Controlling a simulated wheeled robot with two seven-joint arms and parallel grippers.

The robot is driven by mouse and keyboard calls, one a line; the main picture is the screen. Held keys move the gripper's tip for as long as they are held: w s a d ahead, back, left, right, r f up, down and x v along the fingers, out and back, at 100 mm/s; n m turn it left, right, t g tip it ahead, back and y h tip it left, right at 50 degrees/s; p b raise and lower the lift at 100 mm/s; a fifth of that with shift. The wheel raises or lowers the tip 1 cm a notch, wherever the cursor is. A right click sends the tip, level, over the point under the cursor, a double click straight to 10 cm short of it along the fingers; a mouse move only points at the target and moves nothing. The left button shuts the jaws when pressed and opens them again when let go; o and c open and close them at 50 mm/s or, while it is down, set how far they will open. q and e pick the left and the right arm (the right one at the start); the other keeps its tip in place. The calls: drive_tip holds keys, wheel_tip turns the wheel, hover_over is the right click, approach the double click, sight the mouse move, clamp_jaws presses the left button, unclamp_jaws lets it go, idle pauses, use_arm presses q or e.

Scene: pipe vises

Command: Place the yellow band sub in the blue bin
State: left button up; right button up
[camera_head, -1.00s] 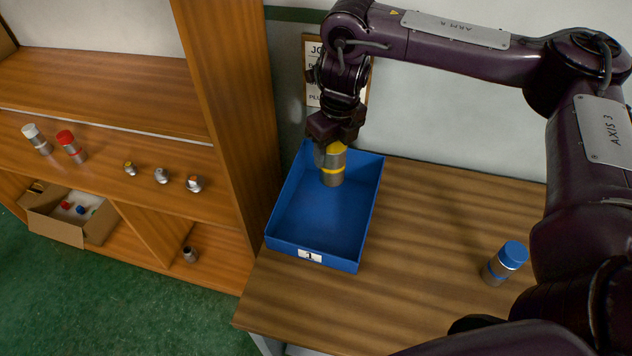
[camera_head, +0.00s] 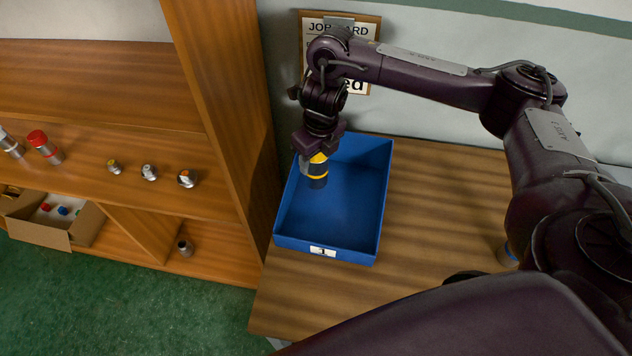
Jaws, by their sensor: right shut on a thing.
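The yellow band sub (camera_head: 318,171) is a grey cylinder with a yellow cap and yellow band. My right gripper (camera_head: 313,158) is shut on its upper part and holds it upright inside the outline of the blue bin (camera_head: 322,246), near the bin's back left. I cannot tell whether the sub touches the bin floor. The blue bin is an open tray on the wooden table, with a white label on its front wall. The rest of the bin is empty. My left gripper is out of view.
A blue-banded cylinder (camera_head: 507,254) stands on the table (camera_head: 430,215) at right, mostly hidden by my right arm. A wooden shelf (camera_head: 225,110) at left holds a red-capped cylinder (camera_head: 44,146), small fittings and a cardboard box (camera_head: 45,228). A job card (camera_head: 352,80) hangs behind the bin.

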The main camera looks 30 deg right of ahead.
sight(316, 180)
wheel_tip(316, 180, down, 4)
drive_tip(key=shift+f+b, duration=0.15)
drive_tip(key=shift+b, duration=0.4)
wheel_tip(316, 180, down, 4)
drive_tip(key=shift+r+b, duration=0.25)
drive_tip(key=shift+b, duration=0.45)
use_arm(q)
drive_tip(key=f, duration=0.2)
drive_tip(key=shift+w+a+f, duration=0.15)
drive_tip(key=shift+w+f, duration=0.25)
use_arm(e)
drive_tip(key=shift+f, duration=0.3)
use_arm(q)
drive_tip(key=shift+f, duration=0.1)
use_arm(e)
drive_tip(key=shift+f, duration=0.2)
drive_tip(key=o, duration=1.4)
drive_tip(key=shift+s, duration=0.1)
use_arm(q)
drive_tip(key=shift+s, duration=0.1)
